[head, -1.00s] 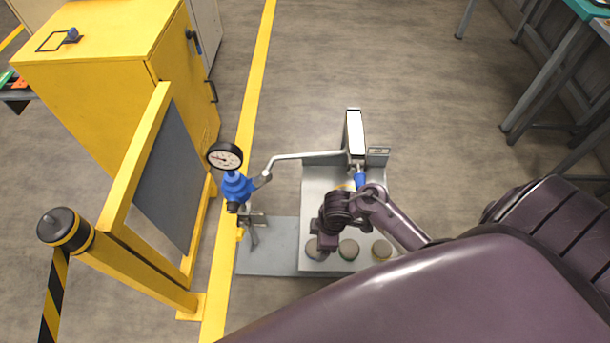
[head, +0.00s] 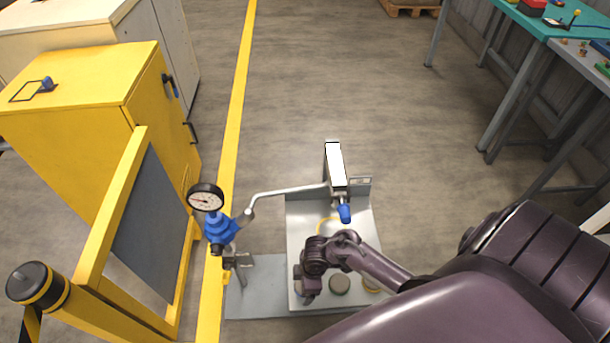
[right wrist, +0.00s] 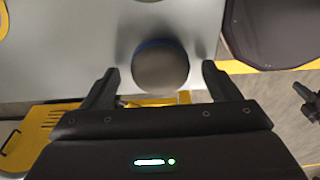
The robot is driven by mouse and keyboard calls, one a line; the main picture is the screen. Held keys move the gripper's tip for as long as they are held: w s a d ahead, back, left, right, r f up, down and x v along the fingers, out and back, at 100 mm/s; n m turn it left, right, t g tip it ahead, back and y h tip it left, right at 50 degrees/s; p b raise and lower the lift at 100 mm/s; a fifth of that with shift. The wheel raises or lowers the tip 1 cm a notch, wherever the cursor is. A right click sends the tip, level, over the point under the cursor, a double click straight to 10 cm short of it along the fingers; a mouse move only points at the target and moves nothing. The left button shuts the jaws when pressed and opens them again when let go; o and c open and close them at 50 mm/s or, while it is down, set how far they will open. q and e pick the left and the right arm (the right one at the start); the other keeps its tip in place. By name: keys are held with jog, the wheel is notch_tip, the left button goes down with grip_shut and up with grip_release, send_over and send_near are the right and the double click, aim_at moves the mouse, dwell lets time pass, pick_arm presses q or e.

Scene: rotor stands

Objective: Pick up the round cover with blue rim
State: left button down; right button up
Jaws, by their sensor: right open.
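The round cover with a blue rim (right wrist: 160,68) is a dark grey disc on the light metal plate in the right wrist view; a blue edge shows along its top. My right gripper (right wrist: 160,72) is open, with one finger on each side of the cover and a gap to each. In the head view my right gripper (head: 306,283) is over the left end of the row of covers, and it hides the cover there. My left gripper is not in view.
A grey-green cover (head: 340,284) and a yellow-rimmed cover (head: 372,285) lie to the right on the base plate (head: 300,215). A yellow barrier (head: 110,210) is farther left. Open floor (head: 330,80) lies beyond.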

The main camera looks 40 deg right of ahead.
jog(key=c, duration=1.1)
jog(key=shift+r, duration=0.1)
jog(key=shift+c, duration=0.2)
notch_tip(320, 180, up, 20)
jog(key=p, duration=0.9)
